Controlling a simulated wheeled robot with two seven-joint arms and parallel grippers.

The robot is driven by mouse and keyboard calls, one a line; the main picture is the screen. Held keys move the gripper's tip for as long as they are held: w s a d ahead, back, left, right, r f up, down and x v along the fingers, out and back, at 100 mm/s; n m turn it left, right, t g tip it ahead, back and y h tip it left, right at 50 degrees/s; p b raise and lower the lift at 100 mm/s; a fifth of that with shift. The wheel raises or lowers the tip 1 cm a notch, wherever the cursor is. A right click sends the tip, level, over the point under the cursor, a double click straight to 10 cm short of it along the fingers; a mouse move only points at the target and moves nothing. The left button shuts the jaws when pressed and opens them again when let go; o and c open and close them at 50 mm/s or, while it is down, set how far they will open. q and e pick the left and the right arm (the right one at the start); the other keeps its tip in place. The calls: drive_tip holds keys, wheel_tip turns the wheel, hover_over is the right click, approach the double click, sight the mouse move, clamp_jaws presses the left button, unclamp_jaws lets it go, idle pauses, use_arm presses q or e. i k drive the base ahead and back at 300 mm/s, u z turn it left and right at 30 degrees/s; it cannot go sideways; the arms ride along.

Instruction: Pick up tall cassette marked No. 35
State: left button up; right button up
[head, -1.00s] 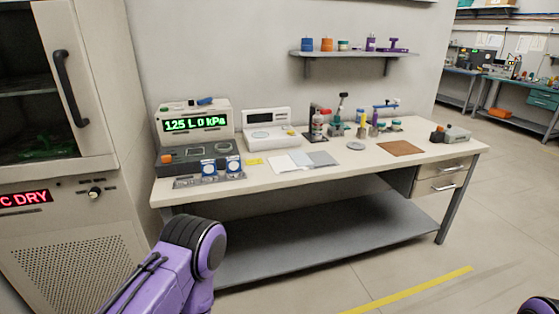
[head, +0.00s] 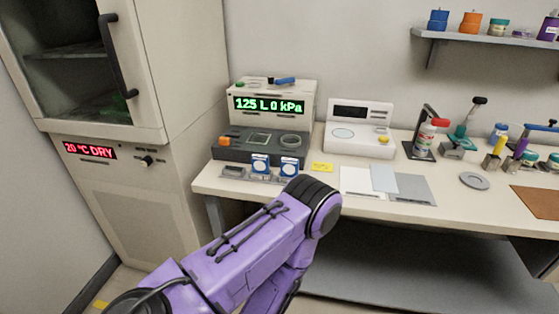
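Two small upright pieces with blue-and-white round faces, a left one (head: 260,165) and a right one (head: 290,167), stand side by side at the bench's front left edge. They may be cassettes, but their markings are too small to read, and I cannot pick out No. 35. My purple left arm crosses the lower middle, with its black-banded joint in front of the bench edge. Its gripper is not in view. My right arm and gripper are not in view.
A pressure device (head: 269,104) reading "125 L 0 kPa" stands behind the pieces. A drying cabinet (head: 150,190) is at left. A shelf (head: 480,38) hangs above.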

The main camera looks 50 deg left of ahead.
sight(289, 167)
drive_tip(key=u, duration=0.6)
drive_tip(key=i, duration=0.65)
drive_tip(key=u, duration=0.65)
